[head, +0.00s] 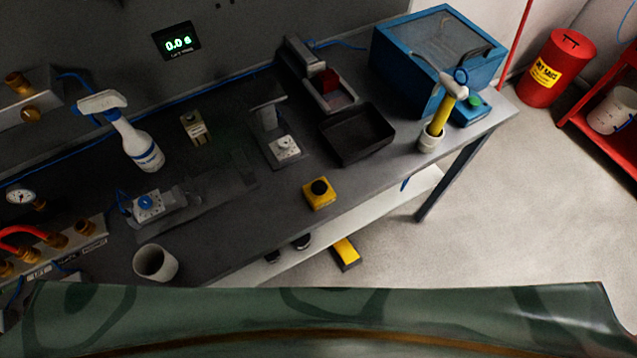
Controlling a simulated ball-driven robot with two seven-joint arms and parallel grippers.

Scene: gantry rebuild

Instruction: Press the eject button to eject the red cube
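The red cube (329,81) sits in a grey metal device (303,60) with a tray-like channel at the back of the bench. A black open tray (357,136) lies just in front of this device. A yellow box with a black push button (319,188) stands near the bench's front edge. I read no label on it, so I cannot confirm that it is the eject button. Neither of my grippers is in view.
The dark bench (222,228) also carries a spray bottle (135,137), a white cup (155,263), a small press-like stand (276,140), a holder with a hammer (436,120) and a blue cabinet (437,55). A green button (474,101) is beside the cabinet.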

